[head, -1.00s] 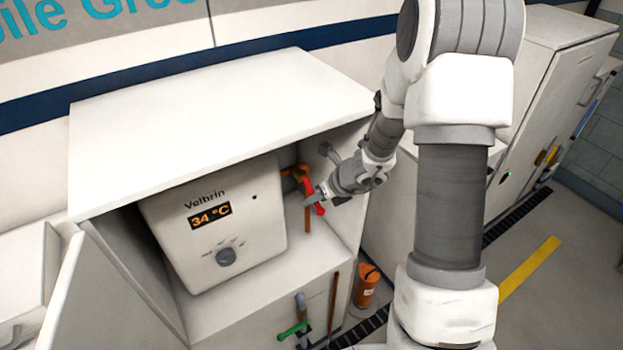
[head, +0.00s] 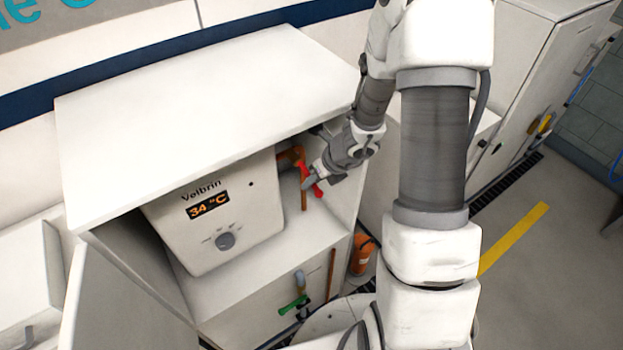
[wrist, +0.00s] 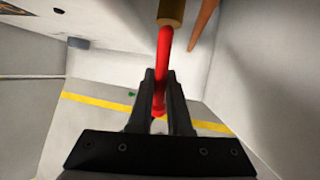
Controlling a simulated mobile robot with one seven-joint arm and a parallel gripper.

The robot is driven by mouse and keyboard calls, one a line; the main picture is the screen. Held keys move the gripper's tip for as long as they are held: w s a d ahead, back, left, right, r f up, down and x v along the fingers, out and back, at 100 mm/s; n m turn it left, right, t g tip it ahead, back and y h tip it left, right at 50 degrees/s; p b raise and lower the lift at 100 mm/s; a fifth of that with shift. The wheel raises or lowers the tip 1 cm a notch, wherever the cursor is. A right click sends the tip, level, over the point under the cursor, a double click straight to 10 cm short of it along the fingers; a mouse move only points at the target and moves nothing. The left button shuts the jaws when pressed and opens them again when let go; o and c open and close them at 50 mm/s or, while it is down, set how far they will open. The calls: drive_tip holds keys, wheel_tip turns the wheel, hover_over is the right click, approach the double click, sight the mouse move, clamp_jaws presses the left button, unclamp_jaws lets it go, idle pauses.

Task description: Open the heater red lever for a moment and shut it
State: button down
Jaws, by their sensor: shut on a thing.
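The white heater (head: 222,205) sits inside an open cabinet in the head view, its display reading 34 °C. The red lever (head: 315,186) is at the heater's right, by the copper pipe. In the wrist view the red lever (wrist: 162,65) runs down from a brass fitting (wrist: 172,12) and passes between the dark fingers. My gripper (head: 312,178) reaches in from the right side of the cabinet. In the wrist view my gripper (wrist: 160,95) is shut on the lever.
The cabinet's top (head: 210,110) overhangs the heater, and its right wall is close to my gripper. A green-handled valve (head: 293,304) and a vertical copper pipe (head: 332,290) are below. An orange cylinder (head: 363,254) stands on the floor to the right.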

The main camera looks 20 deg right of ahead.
drive_tip(key=c, duration=0.8)
unclamp_jaws()
drive_tip(key=shift+c, duration=0.2)
drive_tip(key=s+d+r, duration=0.4)
drive_tip(key=s+d, duration=0.5)
drive_tip(key=s, duration=0.1)
drive_tip(key=shift+s+d+r, duration=0.2)
drive_tip(key=shift+s+d, duration=0.15)
idle(1.1)
